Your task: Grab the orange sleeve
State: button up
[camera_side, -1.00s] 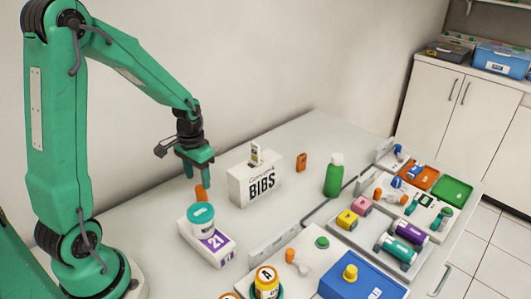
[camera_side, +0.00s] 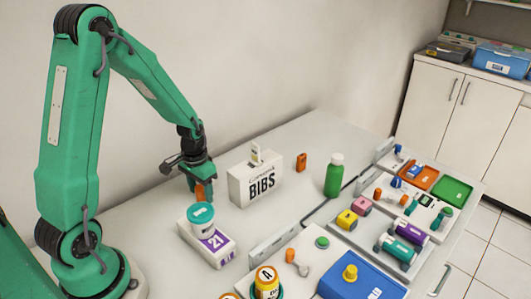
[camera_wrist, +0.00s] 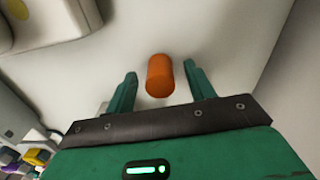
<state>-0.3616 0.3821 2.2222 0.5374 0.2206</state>
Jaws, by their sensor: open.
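The orange sleeve (camera_wrist: 160,76) is a small upright cylinder on the table. In the wrist view it stands between the two green fingers of my gripper (camera_wrist: 160,85), with a gap on each side. In the side view the sleeve (camera_side: 201,192) shows between the fingers of my gripper (camera_side: 199,186), behind the white and teal jar, and its lower part is hidden. My gripper is open and low around the sleeve.
A jar with a teal lid (camera_side: 201,217) stands on a white box marked 21 (camera_side: 215,249) just in front. The BIBS box (camera_side: 254,182) stands to the right. Another orange piece (camera_side: 301,162) and a green bottle (camera_side: 334,177) are farther right.

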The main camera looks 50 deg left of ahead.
aim_at(200, 187)
jog(key=shift+c, duration=0.2)
jog(key=c, duration=1)
jog(key=shift+r, duration=0.1)
jog(key=shift+r, duration=4.95)
